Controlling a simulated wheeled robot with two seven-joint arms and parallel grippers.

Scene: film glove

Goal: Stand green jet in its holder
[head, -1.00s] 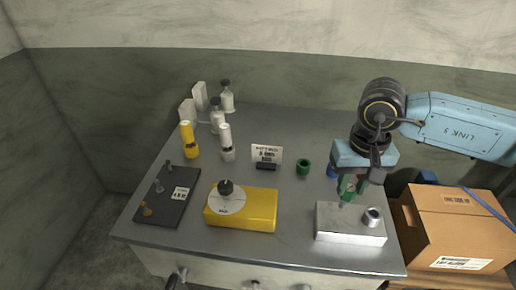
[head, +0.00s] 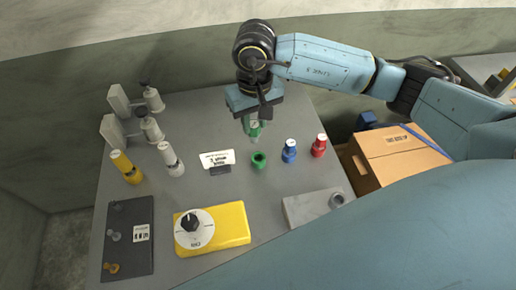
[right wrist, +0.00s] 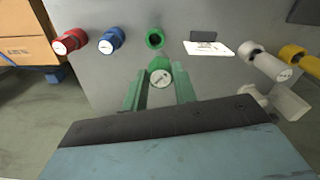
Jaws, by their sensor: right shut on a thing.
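The green jet (head: 255,129) is upright in my right gripper (head: 252,132), which is shut on it. Its round, light, marked top faces the camera in the right wrist view (right wrist: 160,77). The green holder (head: 259,160) is an open ring on the grey bench top. It looks empty, and its dark hole also shows in the right wrist view (right wrist: 155,39). The held jet is close to the holder but apart from it, appearing just above it in the head view. The jet's lower end is hard to make out. My left gripper is not in view.
A blue jet (head: 289,151) and a red jet (head: 319,146) stand right of the green holder. A label card (head: 217,159) stands to its left. A grey metal block (head: 309,206), yellow box (head: 231,226) and dark plate (head: 128,250) lie nearer. A cardboard box (head: 401,158) is at right.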

